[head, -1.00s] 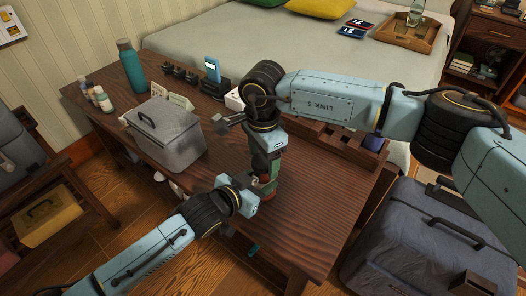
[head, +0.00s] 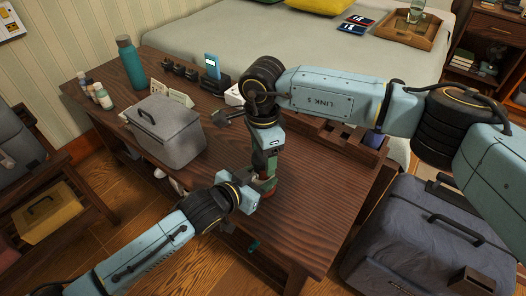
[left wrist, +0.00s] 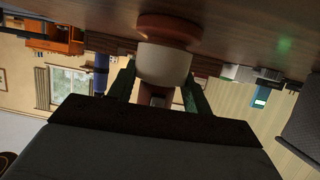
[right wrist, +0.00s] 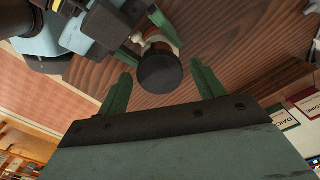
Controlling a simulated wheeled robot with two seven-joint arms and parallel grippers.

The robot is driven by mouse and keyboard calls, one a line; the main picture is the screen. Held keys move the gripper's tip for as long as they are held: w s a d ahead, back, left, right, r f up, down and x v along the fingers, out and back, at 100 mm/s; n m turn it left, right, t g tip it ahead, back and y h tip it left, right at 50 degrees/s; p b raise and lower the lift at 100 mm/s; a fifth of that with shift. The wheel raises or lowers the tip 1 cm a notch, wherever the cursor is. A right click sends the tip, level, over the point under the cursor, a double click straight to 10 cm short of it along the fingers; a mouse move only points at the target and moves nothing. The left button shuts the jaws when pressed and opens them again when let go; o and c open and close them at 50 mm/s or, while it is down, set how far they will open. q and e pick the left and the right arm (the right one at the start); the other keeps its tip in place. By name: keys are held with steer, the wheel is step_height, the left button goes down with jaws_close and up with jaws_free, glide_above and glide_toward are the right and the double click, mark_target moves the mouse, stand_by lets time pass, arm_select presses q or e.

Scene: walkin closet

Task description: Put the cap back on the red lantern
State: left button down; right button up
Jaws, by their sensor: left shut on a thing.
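The red lantern (head: 268,187) stands upright on the wooden table, its red base and pale body showing in the left wrist view (left wrist: 163,64). My left gripper (head: 254,196) comes in low from the side and is shut on the lantern, one green finger on each side. My right gripper (head: 262,170) points down from directly above the lantern. In the right wrist view a dark round cap (right wrist: 160,73) lies between its spread fingers, with a gap on both sides. The cap covers the lantern's top from there; whether it is seated is hidden.
On the table (head: 310,215) a grey lidded box (head: 165,135) stands left of the lantern. A teal bottle (head: 130,62), small bottles (head: 103,97) and a phone on a stand (head: 212,67) are farther back. A wooden organiser (head: 345,140) lies right. The table's front right is clear.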

steer(key=shift+o, duration=0.4)
steer(key=shift+r, duration=0.1)
step_height(320, 180, up, 12)
stand_by(0.3)
arm_select(q)
steer(key=c, duration=0.6)
jaws_free()
steer(key=shift+o, duration=0.2)
